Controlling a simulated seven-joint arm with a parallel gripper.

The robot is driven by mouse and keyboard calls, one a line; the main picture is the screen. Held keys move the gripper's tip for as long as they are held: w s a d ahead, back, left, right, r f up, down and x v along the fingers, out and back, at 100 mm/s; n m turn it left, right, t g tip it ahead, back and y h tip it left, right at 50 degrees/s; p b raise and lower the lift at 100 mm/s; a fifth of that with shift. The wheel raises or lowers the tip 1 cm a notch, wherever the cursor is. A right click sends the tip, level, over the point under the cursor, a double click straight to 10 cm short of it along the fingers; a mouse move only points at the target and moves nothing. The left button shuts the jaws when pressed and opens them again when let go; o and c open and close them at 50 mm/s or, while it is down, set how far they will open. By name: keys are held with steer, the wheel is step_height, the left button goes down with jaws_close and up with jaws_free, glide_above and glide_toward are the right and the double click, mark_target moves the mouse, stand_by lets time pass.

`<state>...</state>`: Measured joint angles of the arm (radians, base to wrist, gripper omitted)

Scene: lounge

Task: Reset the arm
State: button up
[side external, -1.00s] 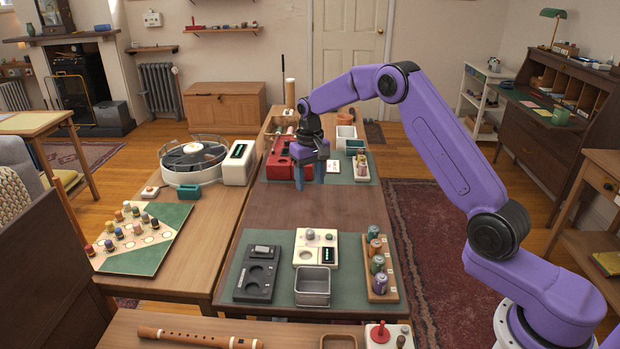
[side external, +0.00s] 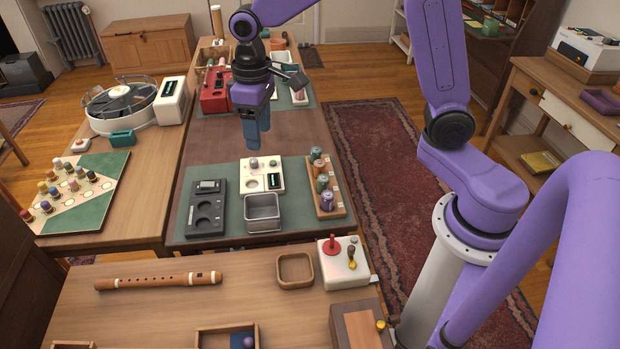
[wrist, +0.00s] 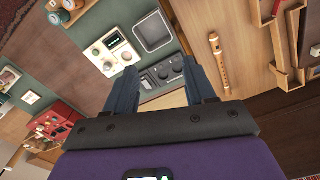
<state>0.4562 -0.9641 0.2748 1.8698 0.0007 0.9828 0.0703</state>
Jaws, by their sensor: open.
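My purple arm holds my gripper (side external: 257,132) above the middle of the dark table. Its blue fingers point down. In the wrist view, my gripper (wrist: 165,90) shows two fingers spread apart with nothing between them. Below and in front of it in the side view, a green mat (side external: 233,223) carries a white device (side external: 262,167), a black device (side external: 206,208), a grey metal bin (side external: 262,211) and a wooden rack of small cans (side external: 335,203).
A red machine (side external: 215,92) stands at the table's far end. A side table at left holds a round turntable (side external: 120,104) and a board of pegs (side external: 85,195). A flute (side external: 158,281), a wooden tray (side external: 295,269) and a joystick box (side external: 342,262) are on the front table. The bare dark tabletop is clear.

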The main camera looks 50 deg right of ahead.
steer(key=s+d+n, duration=0.2)
steer(key=s+n, duration=0.1)
steer(key=s, duration=1)
steer(key=s+d+n, duration=0.3)
steer(key=s+n, duration=0.1)
steer(key=s, duration=0.9)
steer(key=shift+d+n, duration=0.3)
steer(key=shift+d, duration=0.05)
